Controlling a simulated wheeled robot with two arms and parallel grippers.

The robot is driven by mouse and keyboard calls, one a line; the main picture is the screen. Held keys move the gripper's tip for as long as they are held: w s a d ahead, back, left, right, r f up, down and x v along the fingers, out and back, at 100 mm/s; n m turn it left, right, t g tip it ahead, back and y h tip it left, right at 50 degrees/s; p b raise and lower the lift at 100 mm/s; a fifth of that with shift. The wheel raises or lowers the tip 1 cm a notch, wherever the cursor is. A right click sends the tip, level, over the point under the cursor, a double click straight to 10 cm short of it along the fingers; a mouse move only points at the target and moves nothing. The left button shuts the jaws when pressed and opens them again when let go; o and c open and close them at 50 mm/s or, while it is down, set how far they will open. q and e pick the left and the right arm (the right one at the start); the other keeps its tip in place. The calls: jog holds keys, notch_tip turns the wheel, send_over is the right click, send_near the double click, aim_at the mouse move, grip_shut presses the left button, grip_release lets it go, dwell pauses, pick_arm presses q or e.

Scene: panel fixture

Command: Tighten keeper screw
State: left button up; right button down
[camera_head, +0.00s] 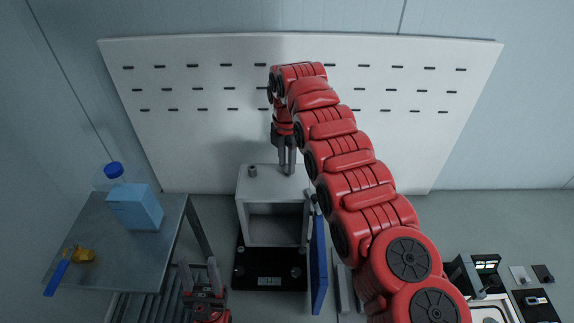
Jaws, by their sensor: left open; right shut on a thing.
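A grey box (272,185) with an open front stands on a black base plate (270,290). A blue door-like panel (319,262) stands swung out at its right side. A small grey cylinder (252,171) stands on the box's top, at the left. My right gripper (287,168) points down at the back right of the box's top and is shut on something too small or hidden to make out. I cannot tell which part is the keeper screw. My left gripper (200,275) is open and empty, left of the base plate, with its fingers upward.
A white slotted panel (200,130) stands behind. Several small devices lie at lower right. My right arm hides the middle right.

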jog(key=m, duration=0.4)
jog(key=shift+m, duration=0.3)
jog(key=m, duration=0.3)
jog(key=shift+m+b, duration=0.3)
jog(key=shift+b, duration=0.1)
jog(key=m, duration=0.9)
jog(key=shift+b, duration=0.3)
jog(key=m, duration=0.3)
jog(key=shift+m, duration=0.3)
jog(key=m, duration=0.4)
jog(key=shift+m, duration=0.3)
jog(key=m, duration=0.4)
jog(key=shift+m, duration=2.3)
